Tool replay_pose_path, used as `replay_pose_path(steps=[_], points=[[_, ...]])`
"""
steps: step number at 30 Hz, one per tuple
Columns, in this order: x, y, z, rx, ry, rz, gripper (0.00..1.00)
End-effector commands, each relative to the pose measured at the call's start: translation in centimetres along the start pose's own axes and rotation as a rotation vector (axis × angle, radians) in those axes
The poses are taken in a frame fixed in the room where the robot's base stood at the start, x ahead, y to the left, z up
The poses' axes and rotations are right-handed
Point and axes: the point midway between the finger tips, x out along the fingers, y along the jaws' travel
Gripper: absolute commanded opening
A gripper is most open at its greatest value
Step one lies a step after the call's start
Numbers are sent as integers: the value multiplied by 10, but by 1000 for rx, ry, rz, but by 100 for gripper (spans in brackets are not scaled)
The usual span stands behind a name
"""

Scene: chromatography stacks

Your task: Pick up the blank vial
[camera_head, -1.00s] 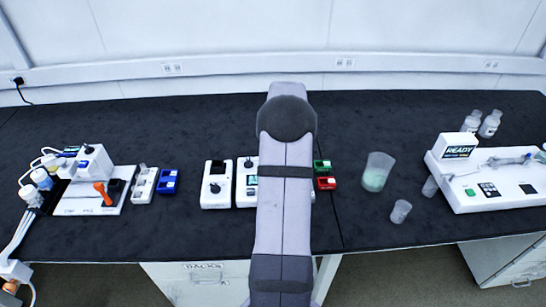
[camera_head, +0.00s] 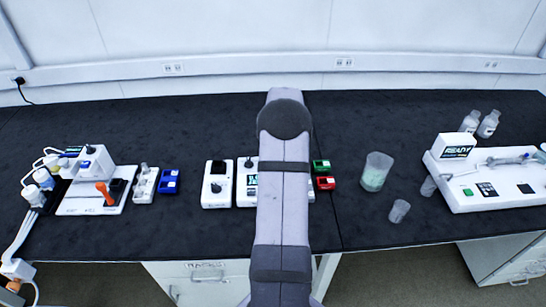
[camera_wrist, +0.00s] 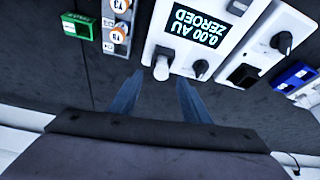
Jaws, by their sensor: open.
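Just beyond the fingertips, a short white cylinder (camera_wrist: 161,69) stands at the edge of a white instrument (camera_wrist: 165,25) whose display reads 0.00 AU ZEROED. I cannot tell whether this cylinder is the blank vial; no label shows on it. Two vials marked Y3 and Y2 (camera_wrist: 118,34), with orange around their tops, stand left of the instrument. In the head view my arm covers the gripper and part of the instrument (camera_head: 247,193).
A green block (camera_head: 321,166) and a red block (camera_head: 325,183) lie right of my arm, near a beaker (camera_head: 376,172) and a small cup (camera_head: 399,211). A white device with a knob (camera_head: 216,194) and a blue block (camera_head: 169,182) are left.

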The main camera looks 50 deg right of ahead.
Motion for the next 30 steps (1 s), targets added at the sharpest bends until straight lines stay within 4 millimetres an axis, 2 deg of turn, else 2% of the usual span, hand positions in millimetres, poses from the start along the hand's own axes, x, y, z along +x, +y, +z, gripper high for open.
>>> replay_pose_path(steps=[12, 21, 22, 27, 30], points=[[38, -3, -2, 0, -2, -1, 43], [42, -3, -1, 0, -1, 0, 43], [42, -3, -1, 0, -1, 0, 41], [42, -3, -1, 0, -1, 0, 0], [42, -3, -1, 0, -1, 0, 0]])
